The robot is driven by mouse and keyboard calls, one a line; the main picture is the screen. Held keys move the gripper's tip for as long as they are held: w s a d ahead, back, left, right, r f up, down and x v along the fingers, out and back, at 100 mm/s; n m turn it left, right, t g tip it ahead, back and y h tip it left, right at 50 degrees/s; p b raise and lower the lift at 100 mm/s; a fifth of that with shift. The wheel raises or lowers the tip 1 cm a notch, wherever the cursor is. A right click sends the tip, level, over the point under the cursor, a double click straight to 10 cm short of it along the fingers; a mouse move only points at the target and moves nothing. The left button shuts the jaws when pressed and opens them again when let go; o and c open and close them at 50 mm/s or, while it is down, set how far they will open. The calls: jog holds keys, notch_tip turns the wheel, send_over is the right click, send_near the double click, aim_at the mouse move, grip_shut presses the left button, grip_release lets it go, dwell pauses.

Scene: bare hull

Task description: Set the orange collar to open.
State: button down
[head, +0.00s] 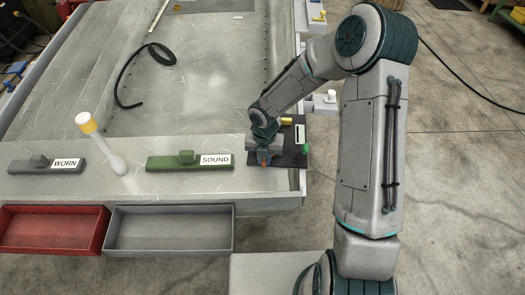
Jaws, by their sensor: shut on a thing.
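My gripper (265,157) is at the dark mat near the right corner of the metal hull panel, pointing down. A small patch of the orange collar (263,163) shows at its fingertips. The gripper is shut on the collar, though the fingers and wrist hide most of it. The collar's setting cannot be read from this view.
The dark mat (291,160) also bears a yellow piece (286,121), a pale upright piece (299,133) and a green piece (304,150). Red (50,247) and grey (170,248) trays are in front.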

jog(key=shift+s+d+n+p, duration=0.1)
jog(key=shift+d+n+p, duration=0.1)
jog(key=shift+n+p, duration=0.25)
jog(key=shift+d, duration=0.1)
jog(key=c, duration=1.4)
grip_release()
jog(key=shift+r, duration=0.1)
notch_tip(320, 180, up, 14)
jog(key=p, duration=0.2)
jog(key=shift+f+p, duration=0.2)
jog(key=shift+p, duration=0.15)
